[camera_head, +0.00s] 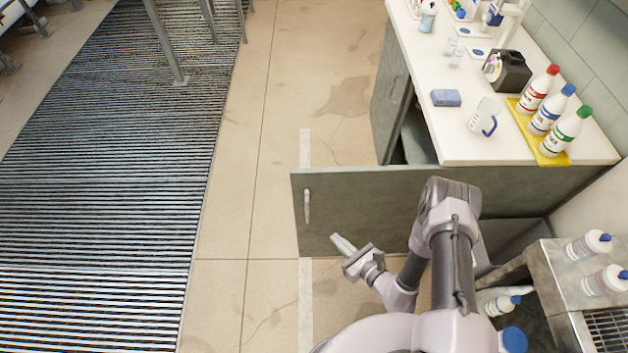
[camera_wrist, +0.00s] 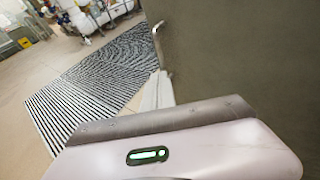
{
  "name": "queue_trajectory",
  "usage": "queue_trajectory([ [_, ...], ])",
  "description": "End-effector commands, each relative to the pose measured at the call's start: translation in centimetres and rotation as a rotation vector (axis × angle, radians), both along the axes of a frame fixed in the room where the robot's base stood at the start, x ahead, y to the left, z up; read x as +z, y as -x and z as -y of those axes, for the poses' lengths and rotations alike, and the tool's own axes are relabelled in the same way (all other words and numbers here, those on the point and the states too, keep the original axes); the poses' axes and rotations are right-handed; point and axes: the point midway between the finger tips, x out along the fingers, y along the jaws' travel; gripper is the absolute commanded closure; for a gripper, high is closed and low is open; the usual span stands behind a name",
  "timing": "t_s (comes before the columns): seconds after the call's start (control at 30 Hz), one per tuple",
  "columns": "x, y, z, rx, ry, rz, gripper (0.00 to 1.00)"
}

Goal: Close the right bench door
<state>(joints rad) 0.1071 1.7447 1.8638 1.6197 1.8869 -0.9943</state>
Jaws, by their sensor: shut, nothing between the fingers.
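The right bench door (camera_head: 370,205) is a dark grey-green panel standing wide open, sticking out to the left from the near end of the bench. Its bar handle (camera_head: 307,205) is near its free edge, on the face toward me. In the wrist view the door (camera_wrist: 240,60) fills the right side, with the handle (camera_wrist: 158,42) near its left edge. My gripper (camera_head: 343,243) is shut and empty, on the handle side of the door near its lower edge. Its fingertips (camera_wrist: 158,88) appear below the handle in the wrist view. I cannot tell whether they touch the door.
The white bench top (camera_head: 465,130) carries several bottles, a blue sponge and a black canister. Another bench door (camera_head: 388,95) is farther back, beside a dark opening. A metal cart (camera_head: 570,285) with bottles stands close at right. Floor left of the door is clear, with grating (camera_head: 120,150) beyond.

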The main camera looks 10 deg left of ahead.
Motion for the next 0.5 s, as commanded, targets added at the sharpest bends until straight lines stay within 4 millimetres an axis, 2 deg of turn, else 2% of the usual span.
queue_trajectory([
  [0.07, -1.1, 0.6, 0.3, -0.028, 0.009, -0.014, 1.0],
  [0.17, -1.7, 0.1, -0.3, -0.029, 0.012, -0.015, 1.0],
  [0.5, -4.0, -4.4, -5.6, -0.023, 0.009, -0.012, 1.0],
])
